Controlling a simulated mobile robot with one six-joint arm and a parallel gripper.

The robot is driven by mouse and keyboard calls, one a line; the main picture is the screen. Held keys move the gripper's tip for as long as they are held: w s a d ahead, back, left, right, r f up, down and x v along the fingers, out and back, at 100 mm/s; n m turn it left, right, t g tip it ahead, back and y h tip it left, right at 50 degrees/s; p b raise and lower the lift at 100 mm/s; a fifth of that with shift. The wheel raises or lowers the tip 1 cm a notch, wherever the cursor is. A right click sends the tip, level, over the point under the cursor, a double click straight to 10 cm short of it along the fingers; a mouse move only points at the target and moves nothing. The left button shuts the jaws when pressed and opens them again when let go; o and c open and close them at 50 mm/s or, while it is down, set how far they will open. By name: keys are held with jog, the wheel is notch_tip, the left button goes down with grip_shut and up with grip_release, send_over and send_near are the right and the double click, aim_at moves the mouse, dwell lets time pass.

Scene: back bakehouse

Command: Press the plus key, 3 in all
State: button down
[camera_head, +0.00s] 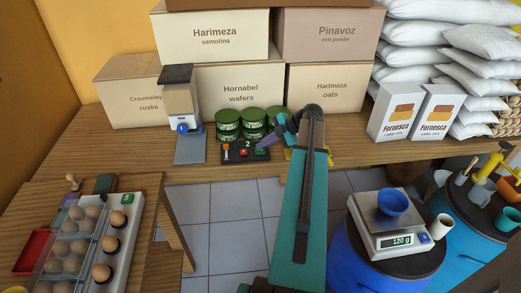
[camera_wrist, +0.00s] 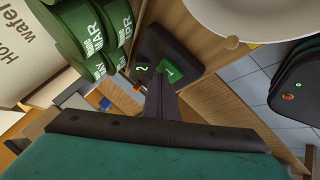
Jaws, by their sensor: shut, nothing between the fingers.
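A small black key panel (camera_head: 232,157) stands on the wooden bench in front of green tins. In the wrist view the display (camera_wrist: 142,68) and the green key (camera_wrist: 168,70) show; the key's mark is partly hidden. My gripper (camera_head: 262,143) is shut and empty, its tip just at or above the green key. In the wrist view its dark fingers (camera_wrist: 160,82) end beside the green key. I cannot tell whether they touch it.
Green tins (camera_head: 252,122) stand close behind the panel, with cardboard boxes (camera_head: 240,87) behind them. A grinder-like machine (camera_head: 184,110) stands to the left. An egg tray (camera_head: 113,220) is at the front left. A scale reading 120 g (camera_head: 390,238) sits on a blue drum at right.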

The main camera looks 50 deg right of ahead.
aim_at(263, 150)
jog(key=shift+r, duration=0.9)
jog(key=shift+r, duration=0.1)
notch_tip(263, 150, up, 5)
jog(key=shift+f, duration=0.1)
dwell(0.8)
jog(key=shift+m, duration=0.3)
dwell(2.3)
